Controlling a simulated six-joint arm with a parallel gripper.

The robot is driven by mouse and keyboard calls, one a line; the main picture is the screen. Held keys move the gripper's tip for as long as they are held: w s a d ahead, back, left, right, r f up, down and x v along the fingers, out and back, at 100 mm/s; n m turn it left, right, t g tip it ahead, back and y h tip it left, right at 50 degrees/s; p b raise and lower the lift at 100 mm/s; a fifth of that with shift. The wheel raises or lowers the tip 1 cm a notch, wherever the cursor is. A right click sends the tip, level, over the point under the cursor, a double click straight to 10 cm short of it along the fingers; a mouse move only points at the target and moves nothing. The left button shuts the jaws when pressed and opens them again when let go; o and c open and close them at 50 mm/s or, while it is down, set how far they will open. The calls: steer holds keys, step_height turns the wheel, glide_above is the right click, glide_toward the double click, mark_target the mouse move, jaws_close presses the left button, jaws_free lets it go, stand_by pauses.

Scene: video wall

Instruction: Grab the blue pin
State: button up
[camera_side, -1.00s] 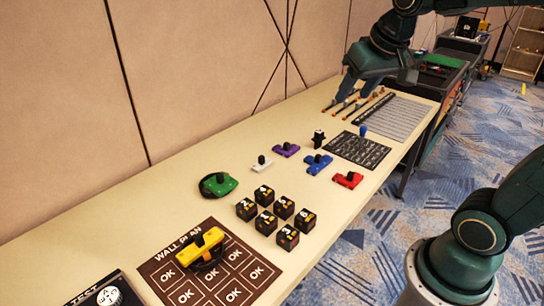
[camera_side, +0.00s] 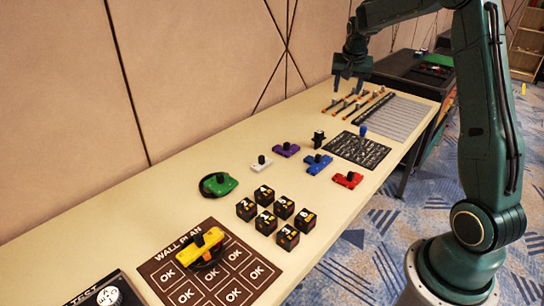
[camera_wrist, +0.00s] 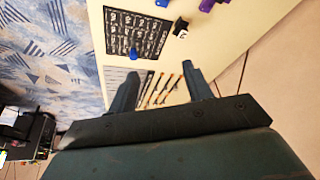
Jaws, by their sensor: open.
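The blue pin (camera_side: 363,130) stands upright on the black printed mat (camera_side: 345,154) toward the far end of the table. In the wrist view the blue pin (camera_wrist: 134,54) shows at the lower edge of the mat, just beyond the tip of my left-hand finger. My gripper (camera_side: 348,86) is open and empty, pointing down above the far part of the table, up and to the left of the pin in the side view. Its two fingers (camera_wrist: 160,70) are spread wide in the wrist view, with nothing between them touching.
Several orange-tipped rods (camera_side: 352,103) and a grey ribbed panel (camera_side: 400,115) lie beyond the mat. A small black piece (camera_side: 319,139), a blue block (camera_side: 318,164), a red block (camera_side: 348,180) and a purple block (camera_side: 286,149) stand nearer. A wall runs along the left.

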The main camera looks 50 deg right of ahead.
mark_target(364, 127)
steer(key=shift+s+d+f+m+g+h, duration=0.25)
steer(key=shift+d+f+m, duration=0.4)
steer(key=shift+d+f, duration=2.55)
steer(key=shift+s+d+f+m+g, duration=0.1)
steer(key=shift+d+f+m+g, duration=0.45)
steer(key=shift+d+f, duration=2.65)
steer(key=shift+s+d+f+m+g+h, duration=0.15)
steer(key=shift+d+f+m, duration=0.65)
steer(key=shift+d+f, duration=2.4)
steer(key=shift+a+f, duration=0.65)
steer(key=shift+f, duration=0.05)
steer(key=shift+x, duration=2.55)
steer(key=shift+w, duration=0.1)
steer(key=c, duration=1)
steer(key=shift+r, duration=0.2)
